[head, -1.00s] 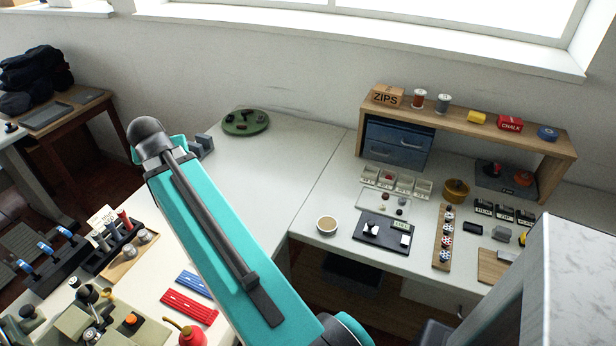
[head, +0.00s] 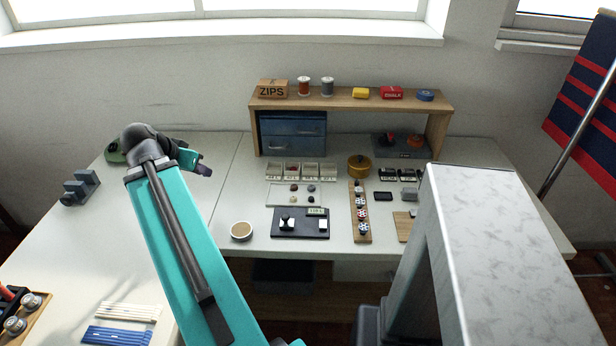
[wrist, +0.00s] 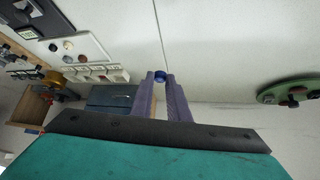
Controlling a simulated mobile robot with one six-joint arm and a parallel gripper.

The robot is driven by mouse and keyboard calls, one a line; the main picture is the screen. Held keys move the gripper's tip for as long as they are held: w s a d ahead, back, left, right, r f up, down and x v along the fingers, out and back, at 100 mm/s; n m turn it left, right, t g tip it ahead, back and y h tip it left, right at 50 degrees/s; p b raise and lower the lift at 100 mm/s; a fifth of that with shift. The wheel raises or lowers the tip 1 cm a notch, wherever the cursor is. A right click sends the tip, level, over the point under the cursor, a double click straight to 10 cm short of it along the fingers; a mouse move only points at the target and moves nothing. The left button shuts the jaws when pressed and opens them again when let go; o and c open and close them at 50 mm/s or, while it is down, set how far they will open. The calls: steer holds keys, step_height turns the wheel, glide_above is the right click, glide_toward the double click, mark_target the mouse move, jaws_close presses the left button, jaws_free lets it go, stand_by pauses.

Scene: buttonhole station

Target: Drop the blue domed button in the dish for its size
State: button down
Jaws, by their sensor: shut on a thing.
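My gripper (wrist: 161,82) is shut on the blue domed button (wrist: 160,75), which sits between the purple fingertips in the wrist view. In the head view my gripper (head: 204,170) is above the worktop, left of the dishes; the button cannot be made out there. A row of several small white dishes (head: 300,178) with front labels stands before the shelf. The labels are too small to read. Something reddish shows in the second dish from the left. The row also shows in the wrist view (wrist: 103,75).
A white pad (head: 301,195) with several buttons lies in front of the dishes. A dark scale (head: 300,232), a round cup (head: 241,231), a brass tin (head: 358,166) and a wooden strip (head: 361,232) stand nearby. A wooden shelf (head: 350,104) spans behind.

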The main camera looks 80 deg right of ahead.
steer(key=s+d+f+m+g+y+b, duration=0.1)
steer(key=s+m, duration=0.4)
steer(key=s, duration=0.9)
steer(key=s+d+f+m+g+y+b, duration=0.1)
steer(key=s+d+m+g+y+b, duration=0.1)
steer(key=s, duration=1.3)
steer(key=d+m+g+b, duration=0.1)
steer(key=m+g, duration=0.1)
steer(key=m, duration=0.1)
steer(key=shift+f+y, duration=0.25)
steer(key=shift+y, duration=0.05)
steer(key=shift+d+r+p, duration=0.1)
steer(key=shift+r+p, duration=0.05)
steer(key=shift+p, duration=0.3)
steer(key=shift+d+p, duration=0.35)
steer(key=shift+p, duration=0.7)
steer(key=d+p, duration=0.1)
steer(key=p, duration=0.5)
steer(key=shift+w+d+p, duration=0.15)
steer(key=shift+d+p, duration=0.15)
steer(key=shift+p, duration=0.1)
steer(key=d+p, duration=0.1)
steer(key=d, duration=0.3)
steer(key=w+d+f+p, duration=0.1)
steer(key=d, duration=0.3)
steer(key=w+d+p, duration=0.1)
steer(key=d, duration=0.4)
steer(key=shift+f, duration=0.4)
steer(key=shift+d, duration=0.15)
steer(key=shift+f, duration=0.1)
